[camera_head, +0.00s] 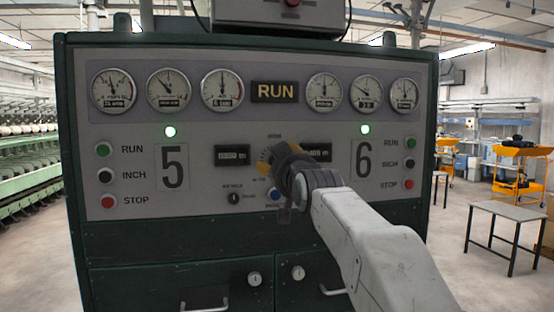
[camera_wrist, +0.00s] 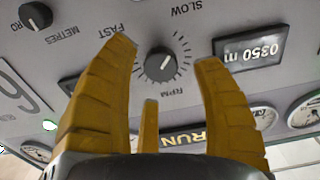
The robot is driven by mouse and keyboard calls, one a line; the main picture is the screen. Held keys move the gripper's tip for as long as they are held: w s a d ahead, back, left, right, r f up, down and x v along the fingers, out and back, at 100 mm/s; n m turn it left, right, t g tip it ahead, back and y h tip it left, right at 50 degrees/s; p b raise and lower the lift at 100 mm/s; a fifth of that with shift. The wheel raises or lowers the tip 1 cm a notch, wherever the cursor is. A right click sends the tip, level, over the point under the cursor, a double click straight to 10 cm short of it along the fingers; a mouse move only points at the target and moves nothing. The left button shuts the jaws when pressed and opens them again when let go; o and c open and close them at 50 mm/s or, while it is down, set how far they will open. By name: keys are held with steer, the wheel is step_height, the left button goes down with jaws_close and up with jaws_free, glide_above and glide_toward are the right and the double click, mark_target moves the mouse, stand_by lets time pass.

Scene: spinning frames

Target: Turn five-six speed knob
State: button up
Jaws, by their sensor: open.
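The speed knob (camera_wrist: 160,67) is a round black knob with a white pointer line. It sits on the grey panel (camera_wrist: 190,105) amid a tick scale marked SLOW, FAST and RPM, upside down in the wrist view. My gripper (camera_wrist: 165,54) is open, with yellow fingers on both sides of the knob and a third finger below it in that view. I cannot tell whether any finger touches the knob. In the head view my gripper (camera_head: 272,160) is at the panel's middle between the 5 and 6 signs and hides the knob.
A smaller black knob (camera_head: 233,198) is low and left of my gripper; it also shows in the wrist view (camera_wrist: 36,15). Buttons (camera_head: 104,150) line both panel sides. Gauges (camera_head: 222,90) and a RUN sign (camera_head: 275,92) are above. Drawer handles (camera_head: 205,303) are below.

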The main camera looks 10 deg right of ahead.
steer(key=shift+w+p, duration=0.65)
steer(key=shift+w, duration=1.2)
steer(key=shift+c, duration=0.3)
steer(key=shift+s, duration=0.1)
steer(key=c, duration=1.1)
steer(key=shift+m, duration=0.4)
steer(key=shift+c, duration=0.2)
steer(key=m, duration=0.6)
steer(key=shift+m, duration=0.4)
steer(key=m, duration=0.4)
steer(key=shift+a+m, duration=0.1)
steer(key=shift+m, duration=1.6)
steer(key=shift+r, duration=0.1)
